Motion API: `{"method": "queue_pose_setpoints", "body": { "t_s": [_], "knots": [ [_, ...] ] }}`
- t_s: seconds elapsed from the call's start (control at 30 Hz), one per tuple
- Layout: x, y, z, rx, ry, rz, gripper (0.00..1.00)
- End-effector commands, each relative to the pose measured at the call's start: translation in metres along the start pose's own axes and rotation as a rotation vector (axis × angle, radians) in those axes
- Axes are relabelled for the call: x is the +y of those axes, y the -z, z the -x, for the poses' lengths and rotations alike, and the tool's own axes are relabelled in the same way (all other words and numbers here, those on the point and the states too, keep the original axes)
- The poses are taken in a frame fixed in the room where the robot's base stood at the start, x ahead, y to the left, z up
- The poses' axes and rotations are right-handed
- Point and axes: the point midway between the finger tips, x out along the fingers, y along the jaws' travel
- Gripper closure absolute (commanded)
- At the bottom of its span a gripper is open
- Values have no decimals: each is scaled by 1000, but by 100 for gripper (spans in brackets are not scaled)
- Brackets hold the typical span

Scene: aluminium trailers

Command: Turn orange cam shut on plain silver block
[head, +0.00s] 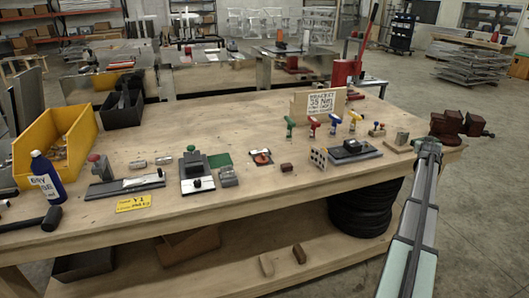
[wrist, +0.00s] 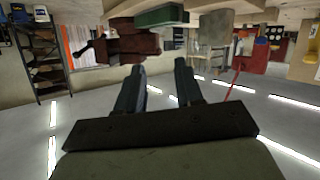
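A small fixture with an orange-red part (head: 261,157) lies near the middle of the bench; it looks like the orange cam, but its turn position is too small to tell. Small silver pieces (head: 228,177) lie to its left; I cannot tell which is the plain silver block. In the wrist view my gripper (wrist: 160,66) has its two dark fingers apart with nothing between them. That view appears upside down. In the head view my arm rises at the right toward the bench's right end, far from the orange part; its gripper is not clear there.
A dark red vise (head: 460,126) stands at the bench's right end and also shows in the wrist view (wrist: 120,45). Colored T-handled tools (head: 312,126), a black-topped fixture (head: 355,150) and a yellow bin (head: 58,140) stand on the bench.

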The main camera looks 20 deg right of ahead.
Motion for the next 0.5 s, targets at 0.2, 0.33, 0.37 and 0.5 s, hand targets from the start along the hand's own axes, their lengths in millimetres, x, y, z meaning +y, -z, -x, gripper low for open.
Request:
{"method": "queue_pose_setpoints", "body": {
  "t_s": [0.2, 0.33, 0.37, 0.5],
  "knots": [
    [-66, 19, 2, 3, 53, 110, 64],
    [-120, 28, 5, 0, 96, 207, 64],
    [-135, 31, 7, 0, 108, 234, 64],
    [-213, 43, 18, 3, 169, 379, 64]
  ]
}}
